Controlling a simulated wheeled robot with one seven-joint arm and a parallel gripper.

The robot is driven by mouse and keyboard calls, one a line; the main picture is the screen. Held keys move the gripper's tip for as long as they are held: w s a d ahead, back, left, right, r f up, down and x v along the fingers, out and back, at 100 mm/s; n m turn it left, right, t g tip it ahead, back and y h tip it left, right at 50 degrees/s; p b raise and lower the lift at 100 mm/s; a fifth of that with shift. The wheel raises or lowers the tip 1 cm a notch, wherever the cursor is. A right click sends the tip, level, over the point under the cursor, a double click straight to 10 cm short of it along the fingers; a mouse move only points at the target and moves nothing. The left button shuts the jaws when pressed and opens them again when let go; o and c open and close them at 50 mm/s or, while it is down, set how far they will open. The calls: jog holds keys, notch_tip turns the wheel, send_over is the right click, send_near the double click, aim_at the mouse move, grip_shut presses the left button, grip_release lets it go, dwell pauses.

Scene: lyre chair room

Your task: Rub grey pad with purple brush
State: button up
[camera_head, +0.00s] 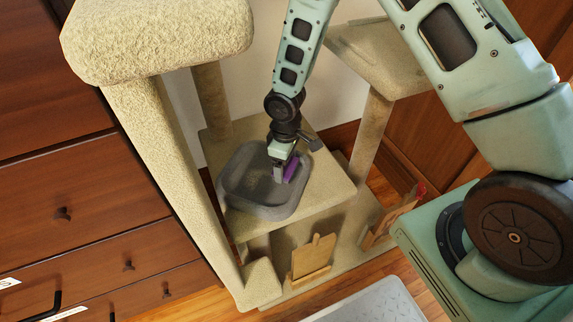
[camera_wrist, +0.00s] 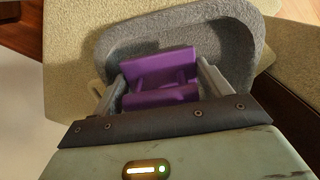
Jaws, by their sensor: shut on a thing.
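The purple brush (camera_head: 291,168) is held between the fingers of my gripper (camera_head: 283,172), which is shut on it. In the wrist view the brush (camera_wrist: 162,72) spans the gap between both fingers (camera_wrist: 160,88). The grey pad (camera_head: 240,185), tray-like with a raised rim and rounded corners, lies on a middle shelf of the beige cat tree. It fills the background behind the brush in the wrist view (camera_wrist: 112,38). The brush is over the pad's right part; I cannot tell whether it touches the surface.
The carpeted cat tree (camera_head: 155,130) has a high platform (camera_head: 160,35) at left and another (camera_head: 375,60) at back right, with posts around the shelf. Wooden pieces (camera_head: 312,258) stand on its base. A drawer cabinet (camera_head: 60,180) is at left. A pale grey plate (camera_head: 375,305) is in front.

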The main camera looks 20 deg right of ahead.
jog(key=shift+r+p, duration=2)
jog(key=shift+r, duration=0.55)
jog(key=shift+f, duration=0.1)
